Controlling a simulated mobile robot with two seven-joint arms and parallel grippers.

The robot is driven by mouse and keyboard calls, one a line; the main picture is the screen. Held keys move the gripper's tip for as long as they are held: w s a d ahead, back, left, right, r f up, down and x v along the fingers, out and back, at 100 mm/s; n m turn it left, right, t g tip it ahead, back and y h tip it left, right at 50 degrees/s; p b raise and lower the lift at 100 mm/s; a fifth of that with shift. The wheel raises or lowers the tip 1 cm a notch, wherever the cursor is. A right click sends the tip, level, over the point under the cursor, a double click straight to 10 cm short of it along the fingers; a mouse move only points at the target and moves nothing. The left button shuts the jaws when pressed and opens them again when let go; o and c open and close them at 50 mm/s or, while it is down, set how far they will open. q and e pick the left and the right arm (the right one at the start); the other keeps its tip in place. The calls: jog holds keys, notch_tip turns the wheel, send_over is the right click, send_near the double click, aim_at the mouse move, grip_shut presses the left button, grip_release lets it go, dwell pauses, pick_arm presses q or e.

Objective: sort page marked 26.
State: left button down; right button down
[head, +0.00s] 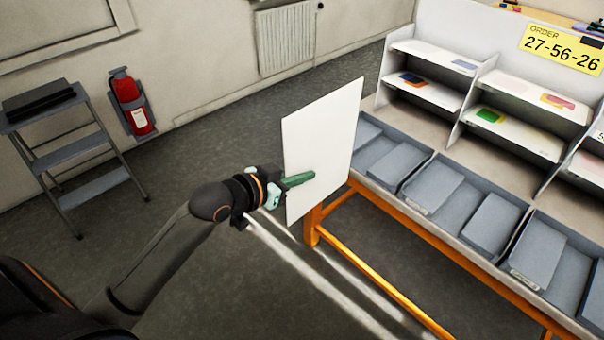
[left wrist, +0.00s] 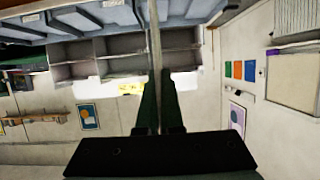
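A large white page (head: 322,140) stands upright in the head view, left of the sorting table. My left gripper (head: 298,180) is shut on its near edge, with one green finger lying across its face. In the left wrist view the page (left wrist: 155,50) is seen edge-on between the two green fingers (left wrist: 157,95). No number shows on the visible face. The yellow order sign (head: 562,48) reads 27-56-26. My right gripper is in neither view.
An orange-framed table (head: 385,290) carries grey sloped trays (head: 432,188) and white shelves (head: 425,88) with coloured sheets. A step stool (head: 75,160) and a fire extinguisher (head: 132,105) are by the left wall. The floor between is clear.

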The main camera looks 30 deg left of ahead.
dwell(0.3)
pick_arm(q)
jog(key=n+h, duration=0.2)
jog(key=n, duration=0.1)
jog(key=shift+a+g, duration=0.1)
jog(key=shift+g, duration=0.2)
jog(key=shift+n+h, duration=0.5)
jog(key=shift+n, duration=0.2)
jog(key=shift+n+h+b, duration=0.45)
jog(key=shift+n+h, duration=0.15)
jog(key=shift+n, duration=0.3)
jog(key=shift+n+t+h+b, duration=0.35)
jog(key=shift+n+h+b, duration=0.55)
jog(key=shift+n, duration=0.95)
jog(key=shift+n+t+h+b, duration=0.35)
jog(key=shift+n+h+b, duration=0.5)
jog(key=shift+n, duration=1)
